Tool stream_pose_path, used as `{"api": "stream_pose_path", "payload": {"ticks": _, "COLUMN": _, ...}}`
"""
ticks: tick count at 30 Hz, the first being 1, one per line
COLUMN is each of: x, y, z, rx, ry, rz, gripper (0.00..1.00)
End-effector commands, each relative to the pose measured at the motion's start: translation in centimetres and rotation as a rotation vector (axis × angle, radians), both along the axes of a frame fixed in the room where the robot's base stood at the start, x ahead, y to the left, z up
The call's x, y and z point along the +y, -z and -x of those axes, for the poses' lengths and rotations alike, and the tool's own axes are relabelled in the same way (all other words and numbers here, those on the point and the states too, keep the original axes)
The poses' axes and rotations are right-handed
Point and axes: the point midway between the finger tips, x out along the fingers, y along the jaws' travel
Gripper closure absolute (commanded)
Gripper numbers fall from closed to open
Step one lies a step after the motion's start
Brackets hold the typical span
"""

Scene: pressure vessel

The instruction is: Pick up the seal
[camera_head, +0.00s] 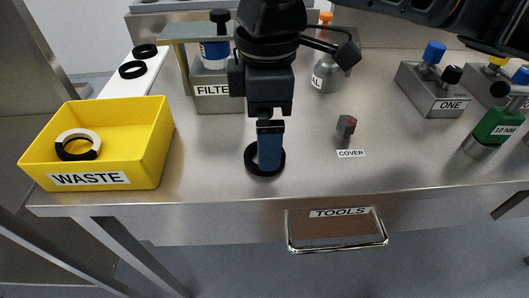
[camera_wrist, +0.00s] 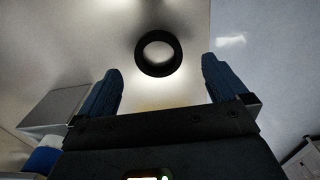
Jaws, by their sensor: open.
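A black ring-shaped seal (camera_head: 252,163) lies flat on the steel table just below my gripper (camera_head: 268,170) in the head view. The fingers cover part of it there. In the wrist view the same seal (camera_wrist: 158,53) shows whole, lying between and beyond the two blue fingertips (camera_wrist: 161,73). The fingers stand apart with nothing between them. Two more black rings, one upper (camera_head: 145,51) and one lower (camera_head: 133,70), lie on a white strip at the back left.
A filter block (camera_head: 215,103) stands behind my gripper. A small cover piece (camera_head: 346,127) is to the right, and the block marked ONE (camera_head: 432,92) further right. A drawer handle (camera_head: 338,243) sticks out in front.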

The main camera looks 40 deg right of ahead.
Motion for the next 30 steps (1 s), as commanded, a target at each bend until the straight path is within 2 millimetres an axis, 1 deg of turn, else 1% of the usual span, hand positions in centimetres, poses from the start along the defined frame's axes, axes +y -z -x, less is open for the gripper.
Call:
{"api": "stream_pose_path", "payload": {"ticks": 6, "x": 0.0, "y": 3.2, "z": -0.4, "rx": 0.002, "ry": 0.002, "rz": 0.001, "gripper": 0.0}}
{"api": "stream_pose_path", "payload": {"ticks": 9, "x": 0.0, "y": 4.2, "z": -0.4, "rx": 0.002, "ry": 0.002, "rz": 0.001, "gripper": 0.0}}
{"api": "stream_pose_path", "payload": {"ticks": 12, "x": 0.0, "y": 4.6, "z": -0.4, "rx": 0.0, "ry": 0.002, "rz": 0.001, "gripper": 0.0}}
{"api": "stream_pose_path", "payload": {"ticks": 18, "x": 0.0, "y": 4.6, "z": -0.4, "rx": 0.0, "ry": 0.001, "rz": 0.001, "gripper": 0.0}}
{"api": "stream_pose_path", "payload": {"ticks": 30, "x": 0.1, "y": 4.5, "z": -0.4, "rx": 0.001, "ry": 0.001, "rz": 0.001, "gripper": 0.38}}
